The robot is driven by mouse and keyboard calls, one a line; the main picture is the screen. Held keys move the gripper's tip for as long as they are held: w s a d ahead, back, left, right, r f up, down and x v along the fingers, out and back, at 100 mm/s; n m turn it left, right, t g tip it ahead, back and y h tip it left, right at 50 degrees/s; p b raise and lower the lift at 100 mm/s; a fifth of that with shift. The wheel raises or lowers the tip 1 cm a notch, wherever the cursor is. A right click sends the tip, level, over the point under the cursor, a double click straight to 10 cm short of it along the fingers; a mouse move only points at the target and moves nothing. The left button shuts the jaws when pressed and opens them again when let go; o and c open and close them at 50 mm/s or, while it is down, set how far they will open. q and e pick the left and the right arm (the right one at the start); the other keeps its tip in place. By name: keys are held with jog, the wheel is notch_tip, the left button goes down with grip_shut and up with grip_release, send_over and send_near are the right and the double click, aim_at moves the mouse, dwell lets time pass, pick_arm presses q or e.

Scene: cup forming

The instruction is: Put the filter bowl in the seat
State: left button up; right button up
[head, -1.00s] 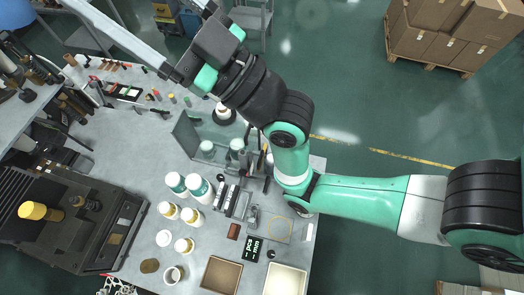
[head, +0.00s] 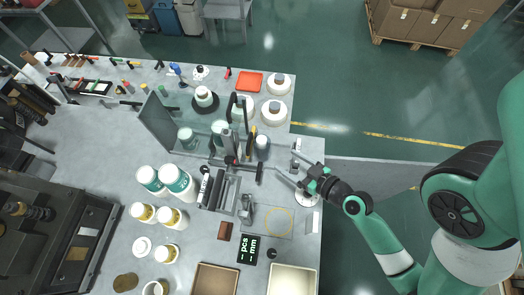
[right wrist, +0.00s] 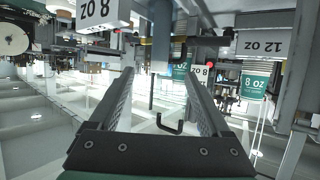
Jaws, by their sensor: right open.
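My right gripper (head: 284,168) is at the right edge of the grey workbench, its two long fingers pointing left toward the forming station (head: 235,165). In the right wrist view the gripper (right wrist: 160,74) is open, with nothing held between its fingers. A grey-blue upright cylinder (right wrist: 160,35) shows beyond the fingertips, apart from them. I cannot tell whether it is the filter bowl. The seat cannot be clearly made out in either view. My left gripper is not in view.
White-lidded jars (head: 273,112) and a red-orange tray (head: 249,82) are at the bench's back right. Teal-labelled containers (head: 178,180) stand left of the station. A brown tray (head: 215,280) and a cream tray (head: 292,281) are at the front. Open floor lies to the right.

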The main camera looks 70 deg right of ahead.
aim_at(268, 148)
jog(key=p+x, duration=0.3)
jog(key=x, duration=0.3)
jog(key=shift+w+d+r, duration=0.1)
jog(key=shift+w, duration=0.1)
jog(key=shift+p+x, duration=0.5)
jog(key=shift+x, duration=2.2)
jog(key=shift+s, duration=0.1)
grip_shut()
